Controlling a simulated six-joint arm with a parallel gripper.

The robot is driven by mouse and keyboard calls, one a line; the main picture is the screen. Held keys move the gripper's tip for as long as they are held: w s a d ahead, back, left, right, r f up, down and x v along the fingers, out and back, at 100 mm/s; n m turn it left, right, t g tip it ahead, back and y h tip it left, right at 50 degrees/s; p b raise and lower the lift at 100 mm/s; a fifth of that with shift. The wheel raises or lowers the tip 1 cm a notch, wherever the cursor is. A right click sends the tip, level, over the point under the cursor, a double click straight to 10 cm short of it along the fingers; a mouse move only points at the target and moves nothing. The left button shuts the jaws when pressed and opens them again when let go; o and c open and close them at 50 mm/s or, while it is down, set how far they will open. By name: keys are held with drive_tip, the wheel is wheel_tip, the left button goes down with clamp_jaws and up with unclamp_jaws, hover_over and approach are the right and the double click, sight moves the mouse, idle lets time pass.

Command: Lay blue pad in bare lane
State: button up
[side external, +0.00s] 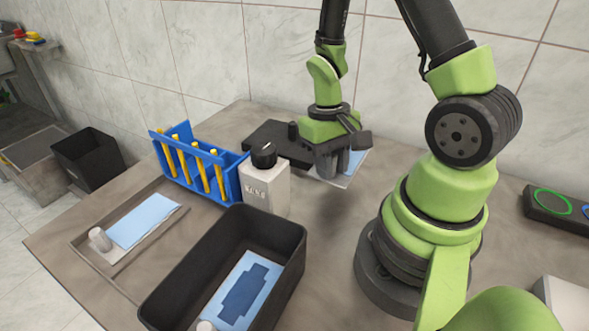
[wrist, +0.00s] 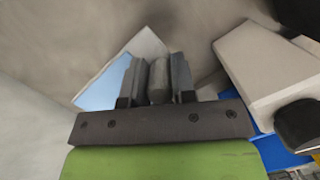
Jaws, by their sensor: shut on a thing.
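My gripper (side external: 343,162) is low at the back of the table. In the wrist view its fingers (wrist: 157,82) are shut on a grey rounded knob (wrist: 159,88). A light blue pad (wrist: 102,86) on a pale plate (wrist: 149,45) lies just beyond and left of the fingers; the fingers hide part of it. This pad also shows in the side view (side external: 355,162). A second light blue pad (side external: 144,220) lies in a shallow grey tray (side external: 170,226) at left, beside a grey knob (side external: 99,240). I cannot tell which place is the bare lane.
A deep black bin (side external: 190,270) at the front holds a blue pad (side external: 247,288) with a darker cross-like shape. A white bottle (side external: 266,190) with a black cap and a blue rack (side external: 230,178) with yellow sticks stand left of my gripper. Another black bin (side external: 85,162) is far left.

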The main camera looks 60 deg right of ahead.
drive_tip(key=s+a+v, duration=0.1)
drive_tip(key=v, duration=0.7)
drive_tip(key=s+a+r+v, duration=0.1)
drive_tip(key=s+v, duration=0.1)
drive_tip(key=v, duration=0.5)
drive_tip(key=w+a, duration=0.4)
drive_tip(key=w, duration=0.6)
hover_over(151, 286)
drive_tip(key=f, duration=0.1)
drive_tip(key=shift+n, duration=0.4)
drive_tip(key=w+x, duration=0.1)
drive_tip(key=x, duration=0.6)
drive_tip(key=w+d+x, duration=0.1)
drive_tip(key=x, duration=0.6)
drive_tip(key=w+d+f+x, duration=0.1)
drive_tip(key=x, duration=0.5)
drive_tip(key=shift+w+d+f, duration=0.15)
drive_tip(key=shift+w+f, duration=0.1)
drive_tip(key=shift+f, duration=0.1)
drive_tip(key=o, duration=0.9)
